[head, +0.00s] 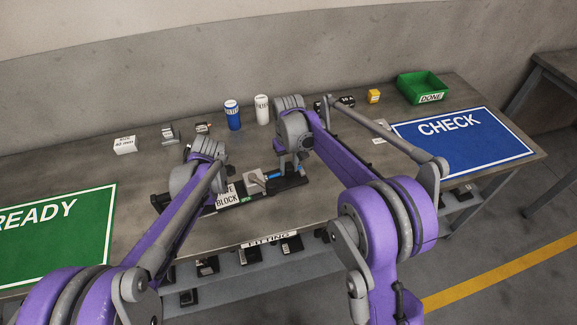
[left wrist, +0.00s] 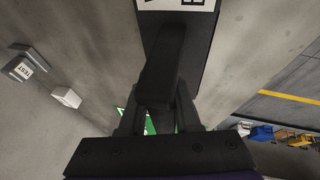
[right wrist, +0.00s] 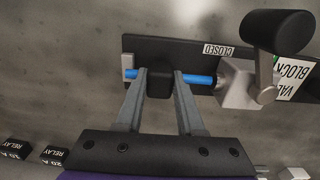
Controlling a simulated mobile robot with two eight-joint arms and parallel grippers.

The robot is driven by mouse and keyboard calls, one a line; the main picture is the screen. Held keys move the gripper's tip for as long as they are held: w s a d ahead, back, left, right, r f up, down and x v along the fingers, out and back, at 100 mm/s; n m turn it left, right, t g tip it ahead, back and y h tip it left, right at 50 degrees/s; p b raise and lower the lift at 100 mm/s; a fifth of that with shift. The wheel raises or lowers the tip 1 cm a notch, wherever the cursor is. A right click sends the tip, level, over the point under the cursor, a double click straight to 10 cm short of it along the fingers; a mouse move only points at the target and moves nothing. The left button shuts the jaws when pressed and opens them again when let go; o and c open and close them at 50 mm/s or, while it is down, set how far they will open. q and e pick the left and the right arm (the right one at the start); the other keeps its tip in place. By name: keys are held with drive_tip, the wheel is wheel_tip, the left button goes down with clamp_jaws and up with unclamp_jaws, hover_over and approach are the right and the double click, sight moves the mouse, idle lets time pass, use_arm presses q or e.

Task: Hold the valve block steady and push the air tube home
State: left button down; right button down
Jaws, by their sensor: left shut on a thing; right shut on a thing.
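The grey metal valve block (right wrist: 238,84) sits on a black base with a "VALVE BLOCK" label and a lever with a black knob (right wrist: 278,32); it also shows in the head view (head: 252,174). The blue air tube (right wrist: 198,78) lies along the base, its right end at the block's fitting in the right wrist view; whether it is fully seated I cannot tell. My right gripper (right wrist: 161,78) is shut on a black grip (right wrist: 158,88) at the tube. My left gripper (left wrist: 160,105) is shut on a black grip (left wrist: 165,70) at the base's other end; its fingertips are partly hidden.
A green READY mat (head: 60,240) lies left and a blue CHECK mat (head: 490,150) right. A green DONE bin (head: 420,84), a blue bottle (head: 232,120) and a white bottle (head: 262,110) stand behind. A shelf below the front edge holds several small black parts.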

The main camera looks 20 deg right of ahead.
drive_tip(key=shift+s+a, duration=0.15)
drive_tip(key=shift+a, duration=1.2)
drive_tip(key=shift+s+a, duration=0.1)
drive_tip(key=shift+a, duration=1.2)
drive_tip(key=c, duration=0.5)
unclamp_jaws()
